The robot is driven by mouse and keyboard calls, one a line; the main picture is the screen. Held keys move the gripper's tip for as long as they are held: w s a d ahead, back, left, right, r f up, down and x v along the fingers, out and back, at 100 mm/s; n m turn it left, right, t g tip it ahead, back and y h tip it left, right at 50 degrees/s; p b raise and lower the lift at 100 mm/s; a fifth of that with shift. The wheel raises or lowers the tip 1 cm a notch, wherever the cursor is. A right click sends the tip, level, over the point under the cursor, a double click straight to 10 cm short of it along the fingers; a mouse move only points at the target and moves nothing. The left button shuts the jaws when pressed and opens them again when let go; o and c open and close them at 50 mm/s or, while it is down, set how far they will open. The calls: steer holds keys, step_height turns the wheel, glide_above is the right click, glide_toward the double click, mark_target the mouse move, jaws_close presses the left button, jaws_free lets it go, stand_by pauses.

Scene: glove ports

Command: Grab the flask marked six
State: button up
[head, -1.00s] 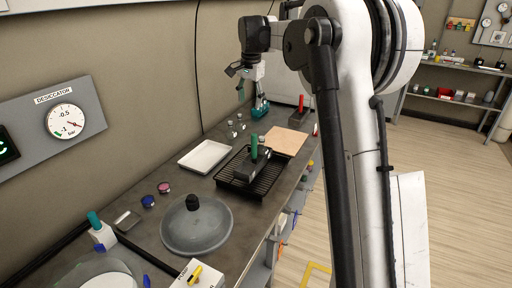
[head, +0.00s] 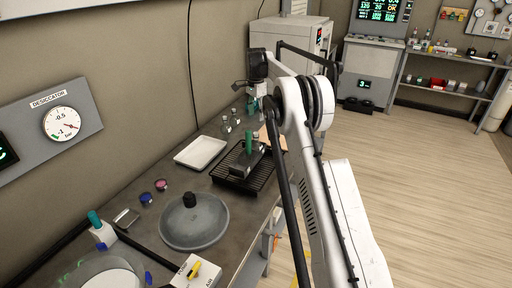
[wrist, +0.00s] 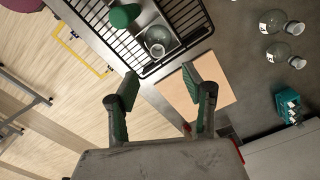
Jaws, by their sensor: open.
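Several small clear glass flasks stand on the grey bench; in the wrist view they are at the upper right, including one with a white label (wrist: 272,21) and another labelled one (wrist: 278,51). Their marks are too small to read, so I cannot tell which is six. The flasks (head: 228,126) also show in the head view, on the bench behind the white tray. My gripper (wrist: 160,84) is open and empty, above the bench's front edge by a tan board (wrist: 205,98). The flasks lie to its right in the wrist view. In the head view the gripper is mostly hidden.
A black rack (wrist: 190,15) holds a grey block with a green handle (wrist: 124,15) and a round glass piece (wrist: 158,38). A teal vial holder (wrist: 290,107) stands near a grey cabinet. In the head view are a white tray (head: 200,152) and a domed grey lid (head: 194,222).

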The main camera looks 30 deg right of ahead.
glide_above(256, 134)
steer(key=f, duration=0.5)
steer(key=shift+s+a+f, duration=0.15)
steer(key=shift+s+f, duration=0.1)
steer(key=shift+s, duration=0.05)
steer(key=shift+s+f+p, duration=0.2)
steer(key=shift+f+p, duration=0.55)
steer(key=shift+f, duration=1.9)
jaws_close()
